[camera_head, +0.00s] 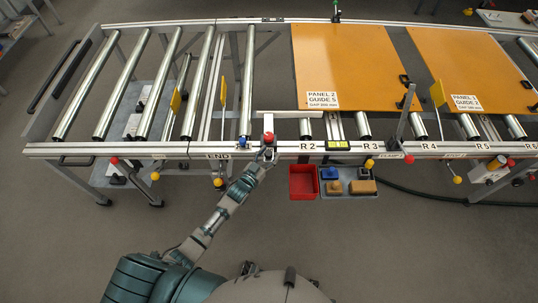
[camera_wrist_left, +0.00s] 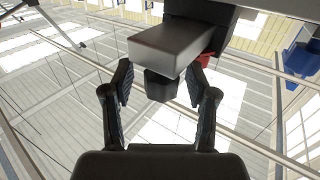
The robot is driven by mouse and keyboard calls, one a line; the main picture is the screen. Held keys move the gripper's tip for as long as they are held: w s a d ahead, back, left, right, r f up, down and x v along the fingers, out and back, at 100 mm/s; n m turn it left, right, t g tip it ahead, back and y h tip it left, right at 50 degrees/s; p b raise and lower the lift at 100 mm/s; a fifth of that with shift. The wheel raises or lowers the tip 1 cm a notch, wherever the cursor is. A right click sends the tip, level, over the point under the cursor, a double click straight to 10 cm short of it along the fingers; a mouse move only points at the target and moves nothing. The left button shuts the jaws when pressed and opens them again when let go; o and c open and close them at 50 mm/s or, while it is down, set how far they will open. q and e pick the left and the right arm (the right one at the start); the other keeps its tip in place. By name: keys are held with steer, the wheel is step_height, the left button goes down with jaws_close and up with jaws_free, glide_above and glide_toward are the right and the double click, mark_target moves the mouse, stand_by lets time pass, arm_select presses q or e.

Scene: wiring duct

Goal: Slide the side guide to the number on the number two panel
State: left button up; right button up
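The number two panel (camera_head: 345,70) is an orange board on the rollers; its white label (camera_head: 322,100) reads "PANEL 2, GUIDE 5", with a smaller gap line below. The side guide appears to be the pale bar (camera_head: 288,114) left of the panel's front edge, on a carriage with a red knob (camera_head: 268,137) between the END and R 2 marks. My left gripper (camera_head: 267,155) is at the front rail just below that knob. In the left wrist view its fingers (camera_wrist_left: 163,88) stand apart on either side of a dark block (camera_wrist_left: 162,86) under a grey bar (camera_wrist_left: 170,46). Finger contact is unclear.
A second orange panel (camera_head: 460,65), labelled "PANEL 1, GUIDE 2", lies to the right. The front rail (camera_head: 226,150) carries R marks and several hanging knobs. A red bin (camera_head: 303,182) and a tray of small blocks (camera_head: 347,190) hang below it. Bare rollers (camera_head: 120,85) fill the left.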

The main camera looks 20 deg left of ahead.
arm_select(q)
steer(key=shift+s+a, duration=0.15)
steer(key=shift+s, duration=0.05)
steer(key=v, duration=1.1)
steer(key=shift+s, duration=0.2)
